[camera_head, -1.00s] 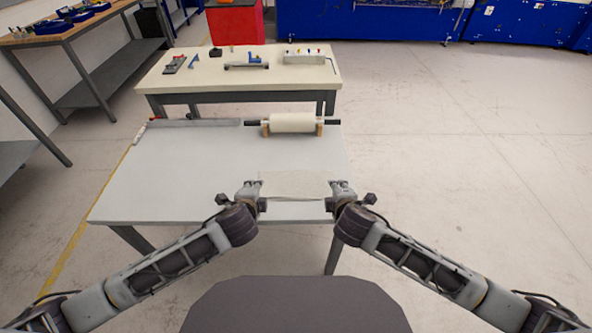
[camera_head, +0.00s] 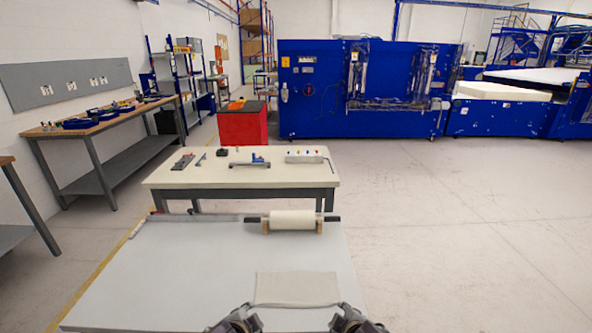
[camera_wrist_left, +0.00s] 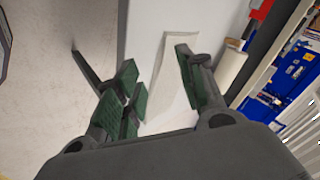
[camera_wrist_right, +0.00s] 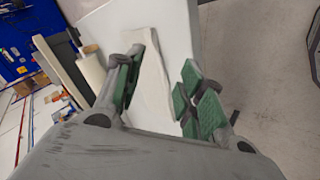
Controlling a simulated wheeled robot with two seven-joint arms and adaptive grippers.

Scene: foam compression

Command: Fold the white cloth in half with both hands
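The white cloth (camera_head: 297,287) lies on the near part of the grey table as a flat rectangle, with a line along its near edge. Whether it is one layer or folded cannot be told. My left gripper (camera_head: 243,314) is at its near left corner, and my right gripper (camera_head: 347,314) at its near right corner. In the left wrist view the green-padded fingers (camera_wrist_left: 157,72) stand apart, with cloth (camera_wrist_left: 172,75) seen between them. In the right wrist view the fingers (camera_wrist_right: 160,70) are also apart, with cloth (camera_wrist_right: 153,88) between them. Neither grips it visibly.
The grey table (camera_head: 190,275) is clear left of the cloth. A cream roll (camera_head: 292,221) rests on wooden supports at its far edge, beside a flat grey bar (camera_head: 195,218). Behind stands a cream table (camera_head: 240,180) with tools. A red cabinet (camera_head: 243,125) is farther back.

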